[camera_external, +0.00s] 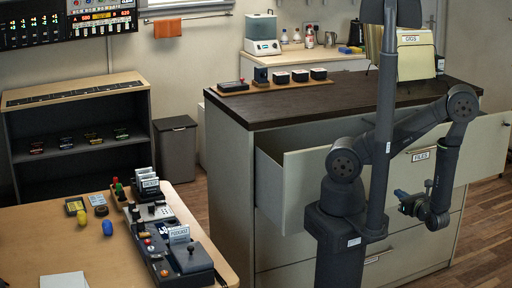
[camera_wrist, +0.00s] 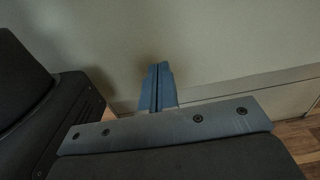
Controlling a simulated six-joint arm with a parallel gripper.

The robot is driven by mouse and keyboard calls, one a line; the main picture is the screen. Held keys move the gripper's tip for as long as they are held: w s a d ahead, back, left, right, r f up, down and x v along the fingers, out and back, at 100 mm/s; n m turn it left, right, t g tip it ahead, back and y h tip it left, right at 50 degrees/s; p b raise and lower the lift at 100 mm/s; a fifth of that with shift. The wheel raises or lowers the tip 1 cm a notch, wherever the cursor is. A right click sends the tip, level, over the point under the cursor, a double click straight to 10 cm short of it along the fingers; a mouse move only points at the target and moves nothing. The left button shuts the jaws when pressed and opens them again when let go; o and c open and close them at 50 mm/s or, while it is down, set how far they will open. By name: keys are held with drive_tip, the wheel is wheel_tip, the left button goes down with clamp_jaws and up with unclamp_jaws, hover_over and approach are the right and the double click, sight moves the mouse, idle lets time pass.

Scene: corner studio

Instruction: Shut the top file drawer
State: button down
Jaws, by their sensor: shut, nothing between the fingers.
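The top file drawer (camera_external: 486,142) of the pale cabinet (camera_external: 228,170) stands pulled out in the external view. Its front carries a "FILES" label (camera_external: 422,154). My arm crosses in front of it and hides part of the front. My gripper (camera_external: 402,196) is in front of the drawer, near the front's lower part. In the wrist view my gripper's blue fingers (camera_wrist: 158,72) are shut together, empty, and point at a pale panel (camera_wrist: 220,50) that looks like the drawer front. A dark shadow lies beside the tips; I cannot tell whether they touch.
Lower drawers (camera_external: 400,258) of the cabinet look shut. The dark cabinet top (camera_external: 350,98) holds a wooden board with small dark items (camera_external: 270,84) and a file holder (camera_external: 415,55). A desk (camera_external: 120,250) with devices stands at left. Wooden floor (camera_external: 485,225) is clear at right.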

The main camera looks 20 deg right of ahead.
sight(378, 179)
drive_tip(key=w, duration=1.1)
drive_tip(key=shift+w, duration=0.15)
drive_tip(key=shift+w, duration=0.15)
drive_tip(key=w, duration=2.4)
drive_tip(key=shift+w, duration=0.25)
drive_tip(key=shift+r, duration=0.1)
drive_tip(key=s, duration=1.4)
drive_tip(key=shift+s, duration=0.25)
